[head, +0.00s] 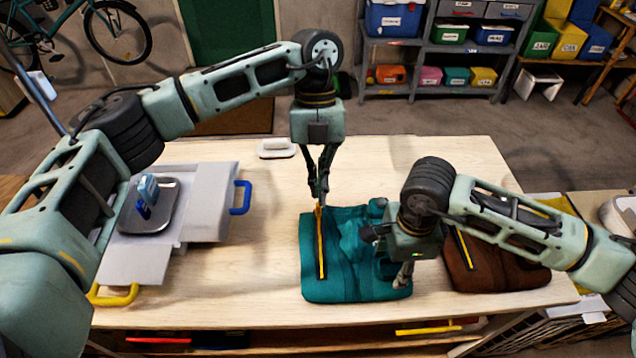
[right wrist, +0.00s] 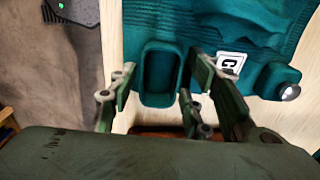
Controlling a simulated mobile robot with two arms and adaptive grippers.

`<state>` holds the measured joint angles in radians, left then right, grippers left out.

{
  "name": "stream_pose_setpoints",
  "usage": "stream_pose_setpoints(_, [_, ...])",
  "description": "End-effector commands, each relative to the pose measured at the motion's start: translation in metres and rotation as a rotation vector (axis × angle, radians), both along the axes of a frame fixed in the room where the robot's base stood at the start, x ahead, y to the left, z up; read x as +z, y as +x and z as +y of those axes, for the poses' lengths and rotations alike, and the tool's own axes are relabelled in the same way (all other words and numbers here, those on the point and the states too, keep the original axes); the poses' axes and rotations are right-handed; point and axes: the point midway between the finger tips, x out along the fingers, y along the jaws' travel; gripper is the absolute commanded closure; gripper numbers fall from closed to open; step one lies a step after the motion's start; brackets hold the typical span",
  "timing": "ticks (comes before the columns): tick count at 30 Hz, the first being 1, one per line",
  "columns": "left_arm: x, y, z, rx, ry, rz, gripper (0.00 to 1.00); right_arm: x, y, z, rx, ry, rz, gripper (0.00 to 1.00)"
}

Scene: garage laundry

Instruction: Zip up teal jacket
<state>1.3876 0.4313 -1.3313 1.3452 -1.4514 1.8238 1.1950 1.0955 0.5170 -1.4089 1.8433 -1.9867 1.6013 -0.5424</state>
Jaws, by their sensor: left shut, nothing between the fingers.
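The teal jacket (head: 345,280) lies flat on the table, with a dark zipper strip (head: 320,245) edged in yellow running down its left part. My left gripper (head: 319,196) points down, shut and empty, at the strip's top end by a small yellow piece. I cannot tell whether it touches. My right gripper (head: 403,277) is low over the jacket's right side, partly hidden by its wrist. In the right wrist view, its fingers (right wrist: 155,100) are apart, with a teal loop-shaped part (right wrist: 160,75) of the jacket's edge between them.
A brown garment (head: 490,265) with a similar strip lies at right, partly under my right arm. A grey case (head: 210,190) with a metal tray (head: 150,207) stands at left. A white-topped block (head: 277,148) lies behind. The table (head: 420,150) is clear at back centre.

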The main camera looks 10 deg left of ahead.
Motion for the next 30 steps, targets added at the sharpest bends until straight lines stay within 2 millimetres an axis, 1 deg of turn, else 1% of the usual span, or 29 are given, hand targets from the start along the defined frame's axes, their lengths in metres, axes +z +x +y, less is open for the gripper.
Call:
stream_pose_setpoints(1, [0.000, 0.000, 0.000, 0.000, 0.000, 0.000, 1.00, 0.000, 0.000, 0.000, 0.000, 0.000, 0.000, 0.48])
stream_pose_setpoints(3, [0.000, 0.000, 0.000, 0.000, 0.000, 0.000, 1.00, 0.000, 0.000, 0.000, -0.001, 0.000, 0.000, 0.44])
stream_pose_setpoints(11, [0.000, 0.000, 0.000, 0.000, 0.000, 0.000, 1.00, 0.001, 0.000, 0.000, -0.001, 0.000, -0.001, 0.44])
stream_pose_setpoints(14, [0.000, 0.000, 0.000, 0.000, 0.000, 0.000, 1.00, 0.006, 0.001, 0.000, -0.001, 0.000, -0.003, 0.44])
stream_pose_setpoints(17, [0.000, 0.000, 0.000, 0.000, 0.000, 0.000, 1.00, 0.019, 0.002, 0.000, -0.002, 0.002, -0.004, 0.44])
stream_pose_setpoints(24, [0.000, 0.000, 0.000, 0.000, 0.000, 0.000, 1.00, 0.070, 0.002, 0.000, 0.000, 0.001, -0.005, 0.44])
stream_pose_setpoints(27, [0.000, 0.000, 0.000, 0.000, 0.000, 0.000, 1.00, 0.089, 0.002, 0.000, 0.000, 0.000, -0.005, 0.44])
stream_pose_setpoints(30, [0.000, 0.000, 0.000, 0.000, 0.000, 0.000, 1.00, 0.104, 0.002, 0.000, 0.000, 0.001, -0.003, 0.44])
